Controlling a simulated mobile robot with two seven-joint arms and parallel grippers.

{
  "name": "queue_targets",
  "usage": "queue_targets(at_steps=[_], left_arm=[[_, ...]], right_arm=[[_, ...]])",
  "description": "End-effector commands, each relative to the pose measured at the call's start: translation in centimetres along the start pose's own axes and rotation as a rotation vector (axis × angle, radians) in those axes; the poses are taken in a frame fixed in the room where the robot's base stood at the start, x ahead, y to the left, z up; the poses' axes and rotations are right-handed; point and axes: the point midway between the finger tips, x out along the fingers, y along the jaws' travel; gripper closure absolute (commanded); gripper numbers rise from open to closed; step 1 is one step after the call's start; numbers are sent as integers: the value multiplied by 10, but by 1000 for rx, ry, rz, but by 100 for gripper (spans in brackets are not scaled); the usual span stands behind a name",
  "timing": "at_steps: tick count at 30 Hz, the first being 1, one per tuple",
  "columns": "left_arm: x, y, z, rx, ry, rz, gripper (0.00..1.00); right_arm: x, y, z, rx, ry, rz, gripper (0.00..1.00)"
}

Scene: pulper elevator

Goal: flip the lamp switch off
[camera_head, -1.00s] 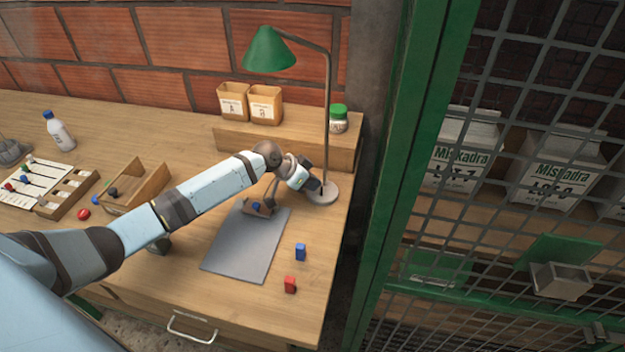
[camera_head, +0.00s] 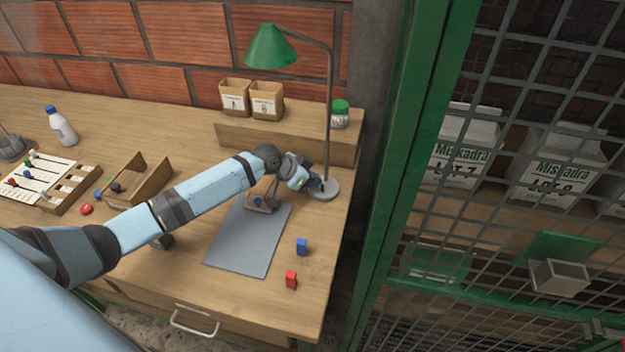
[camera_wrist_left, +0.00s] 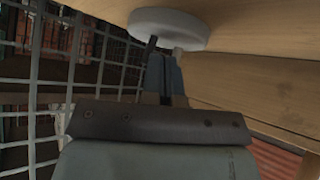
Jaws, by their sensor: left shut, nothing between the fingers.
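A desk lamp with a green shade (camera_head: 271,47) and a thin bent pole stands at the right end of the wooden desk. Its round grey base (camera_head: 327,190) rests on the desk in front of the raised shelf. My left gripper (camera_head: 317,185) is at the left edge of the lamp base, shut with nothing held. In the left wrist view the shut fingers (camera_wrist_left: 164,72) point at the round base (camera_wrist_left: 168,27), very close to it; I cannot tell whether they touch. A small pale block-like part (camera_wrist_left: 186,60) shows beside the fingertips. I cannot make out the switch clearly. My right gripper is not in view.
Two labelled boxes (camera_head: 251,98) and a green-lidded jar (camera_head: 339,113) stand on the raised shelf (camera_head: 290,137). A green-framed mesh (camera_head: 400,170) closes off the right side.

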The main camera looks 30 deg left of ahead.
Motion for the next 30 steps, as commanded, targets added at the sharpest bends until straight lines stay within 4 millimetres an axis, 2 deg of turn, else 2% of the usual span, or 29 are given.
queue_targets(at_steps=[11, 21, 27, 28, 30], left_arm=[[10, -11, -2, -1, 0, 0, 100], [9, -11, -2, 0, -1, 0, 100], [-4, 2, -1, 0, -2, 1, 100], [3, -1, 1, 0, 1, -1, 100], [3, -6, -5, -33, -31, 27, 100]], right_arm=[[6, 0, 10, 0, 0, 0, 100], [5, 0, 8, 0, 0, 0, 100], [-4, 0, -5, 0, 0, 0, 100], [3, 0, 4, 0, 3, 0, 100], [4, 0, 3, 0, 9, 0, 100]])
